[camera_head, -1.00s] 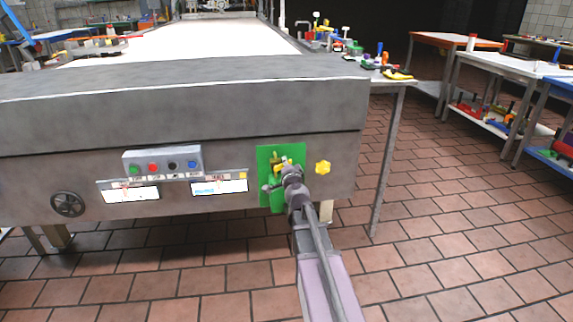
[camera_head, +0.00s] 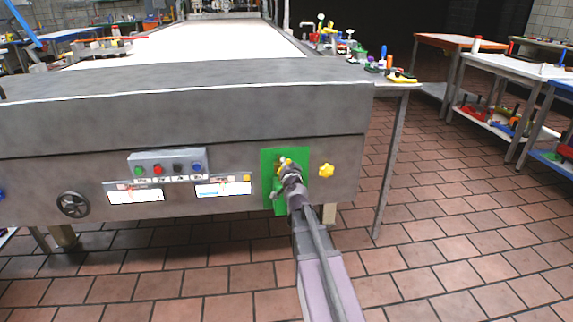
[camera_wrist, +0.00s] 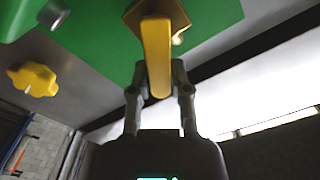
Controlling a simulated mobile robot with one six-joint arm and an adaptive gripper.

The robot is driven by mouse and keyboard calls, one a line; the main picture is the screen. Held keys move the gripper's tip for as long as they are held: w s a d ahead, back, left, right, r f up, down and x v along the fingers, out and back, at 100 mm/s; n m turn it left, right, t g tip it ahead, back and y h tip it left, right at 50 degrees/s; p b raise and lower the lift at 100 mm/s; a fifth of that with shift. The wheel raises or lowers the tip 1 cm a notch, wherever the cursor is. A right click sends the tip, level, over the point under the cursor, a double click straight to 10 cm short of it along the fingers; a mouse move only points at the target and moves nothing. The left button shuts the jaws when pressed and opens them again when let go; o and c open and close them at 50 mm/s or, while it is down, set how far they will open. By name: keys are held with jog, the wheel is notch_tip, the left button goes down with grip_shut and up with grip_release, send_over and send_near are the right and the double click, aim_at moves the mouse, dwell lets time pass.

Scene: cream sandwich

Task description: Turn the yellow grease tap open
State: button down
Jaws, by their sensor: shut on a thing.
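The yellow grease tap (camera_wrist: 155,55) has a flat yellow lever that lies between my gripper's fingers in the wrist view. Its brass-coloured base sits on a green panel (camera_wrist: 95,35). My gripper (camera_wrist: 160,78) is shut on the lever, with one dark finger on each side. In the head view, my gripper (camera_head: 290,172) is at the green panel (camera_head: 268,158) on the front of the grey machine. There it hides most of the tap, and only a bit of yellow (camera_head: 286,161) shows above it.
A yellow star-shaped knob (camera_head: 326,171) is just right of the panel. A button box (camera_head: 168,164), two label plates and a dark handwheel (camera_head: 73,204) are to the left. Tiled floor is open in front and at right. A table leg (camera_head: 391,165) stands near the right corner.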

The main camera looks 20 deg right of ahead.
jog(key=shift+w+a+r+n, duration=0.15)
jog(key=shift+a+n, duration=0.1)
jog(key=shift+n, duration=0.6)
jog(key=shift+w+a+r+n, duration=0.15)
jog(key=shift+a+n, duration=0.1)
jog(key=shift+n, duration=0.6)
jog(key=shift+w+a+n+p, duration=0.1)
jog(key=shift+a+n+p, duration=0.2)
jog(key=shift+n, duration=0.55)
jog(key=shift+a+n+p, duration=0.1)
jog(key=shift+a+n, duration=0.25)
jog(key=shift+n, duration=0.5)
jog(key=c, duration=0.6)
grip_release()
jog(key=shift+r, duration=0.1)
jog(key=shift+o, duration=0.2)
jog(key=v, duration=0.7)
jog(key=shift+s, duration=0.3)
jog(key=shift+a, duration=0.1)
